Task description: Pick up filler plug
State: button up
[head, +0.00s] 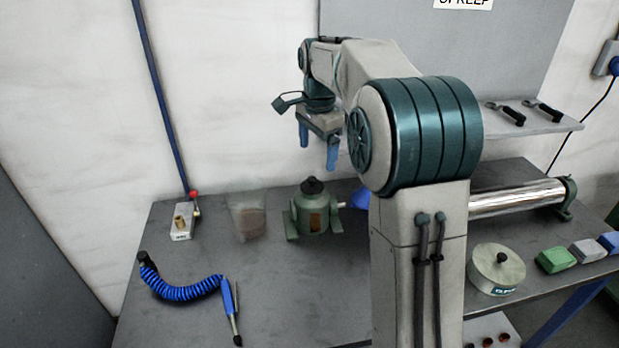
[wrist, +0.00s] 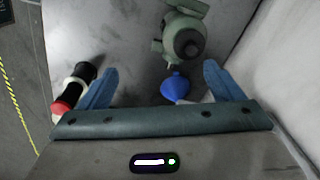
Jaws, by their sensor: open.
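The filler plug (head: 313,186) looks to be the black knob on top of a green, squat housing (head: 293,222) on the bench. In the wrist view the dark plug (wrist: 189,43) shows from above on the green housing (wrist: 183,23), beyond my fingertips. My gripper (head: 318,148) is open and empty, pointing down above the housing and apart from it. Its two blue fingers also show spread wide in the wrist view (wrist: 161,70).
A blue bulb-like piece (wrist: 175,88) lies beside the housing. A clear beaker (head: 247,218) stands left of it. A coiled blue air hose (head: 185,290) lies at front left. A round lidded tin (head: 497,272) and a chrome cylinder (head: 515,198) are right of my arm.

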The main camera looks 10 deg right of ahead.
jog(key=w+m+p, duration=0.2)
jog(key=w+m, duration=0.2)
jog(key=w, duration=0.4)
send_over(312, 178)
jog(key=shift+m+g, duration=0.3)
jog(key=shift+g, duration=0.1)
jog(key=f, duration=0.9)
jog(key=shift+a+f, duration=0.15)
jog(key=shift+a, duration=0.2)
jog(key=f, duration=0.1)
jog(key=f+p, duration=0.1)
jog(key=f, duration=0.1)
jog(key=f+p, duration=0.1)
jog(key=shift+s+d+f, duration=0.1)
jog(key=shift+d+f, duration=0.2)
jog(key=shift+d, duration=0.1)
jog(key=shift+a+f, duration=0.1)
jog(key=shift+f, duration=0.35)
jog(key=c, duration=1.1)
